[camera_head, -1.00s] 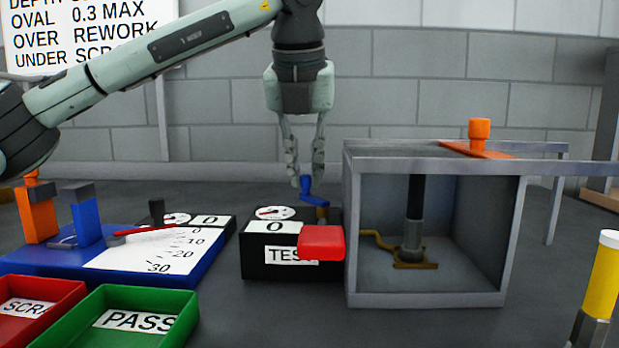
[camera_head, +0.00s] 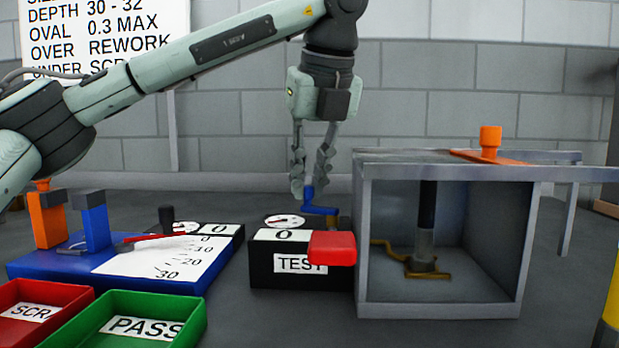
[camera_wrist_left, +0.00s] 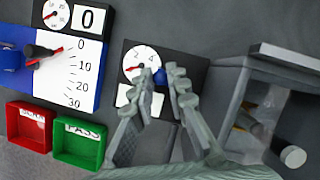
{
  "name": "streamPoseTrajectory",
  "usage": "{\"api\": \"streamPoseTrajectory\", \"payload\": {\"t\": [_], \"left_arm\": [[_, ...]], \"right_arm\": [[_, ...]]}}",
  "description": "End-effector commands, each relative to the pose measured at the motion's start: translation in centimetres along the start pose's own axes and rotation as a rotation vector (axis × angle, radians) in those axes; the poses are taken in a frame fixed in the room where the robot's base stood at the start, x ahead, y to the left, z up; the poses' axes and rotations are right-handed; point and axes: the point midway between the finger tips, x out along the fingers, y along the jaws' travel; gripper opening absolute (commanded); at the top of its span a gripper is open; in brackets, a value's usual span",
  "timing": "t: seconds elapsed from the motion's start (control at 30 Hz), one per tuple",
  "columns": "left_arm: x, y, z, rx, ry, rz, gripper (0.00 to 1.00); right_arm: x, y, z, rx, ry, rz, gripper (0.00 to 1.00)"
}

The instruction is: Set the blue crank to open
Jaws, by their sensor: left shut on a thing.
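The blue crank (camera_head: 320,209) sits on top of the black TEST box (camera_head: 262,262), at its back right beside the round dial. Its upright knob stands at the left end and its arm runs to the right. My left gripper (camera_head: 307,190) comes down from above and is shut on the knob. In the left wrist view the blue crank (camera_wrist_left: 158,76) shows between the fingertips of the left gripper (camera_wrist_left: 160,78), and the fingers hide part of it. My right gripper is not in view.
A red block (camera_head: 332,248) juts from the TEST box's front right. A grey open-fronted housing (camera_head: 365,250) stands close on the right. On the left are a blue gauge base (camera_head: 60,262), a red SCRAP tray (camera_head: 72,290) and a green PASS tray (camera_head: 195,325).

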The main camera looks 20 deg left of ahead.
Motion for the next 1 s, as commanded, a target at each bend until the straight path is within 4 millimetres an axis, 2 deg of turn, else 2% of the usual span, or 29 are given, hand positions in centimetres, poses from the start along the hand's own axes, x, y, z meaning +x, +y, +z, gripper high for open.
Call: {"api": "streamPoseTrajectory", "payload": {"t": [0.3, 0.33, 0.37, 0.67, 0.83, 1.0], "left_arm": [[-0.1, 0.0, 0.1, -0.002, -0.001, -0.001, 0.0], [-0.1, 0.0, 0.1, -0.002, -0.002, -0.001, 0.18], [-0.1, 0.0, 0.1, -0.002, -0.001, -0.001, 0.22], [-0.1, 0.0, 0.0, 0.0, -0.001, 0.0, 0.23], [-1.8, 0.0, 0.1, -0.001, -0.004, -0.002, 0.23], [-5.4, 0.0, 0.1, -0.003, -0.008, -0.003, 0.23]], "right_arm": [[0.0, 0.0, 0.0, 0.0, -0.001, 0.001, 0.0], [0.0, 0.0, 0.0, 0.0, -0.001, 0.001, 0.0], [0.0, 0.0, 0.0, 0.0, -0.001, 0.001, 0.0], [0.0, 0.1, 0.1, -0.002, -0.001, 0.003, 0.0], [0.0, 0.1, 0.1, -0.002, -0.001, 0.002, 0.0], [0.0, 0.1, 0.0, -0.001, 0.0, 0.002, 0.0]]}}
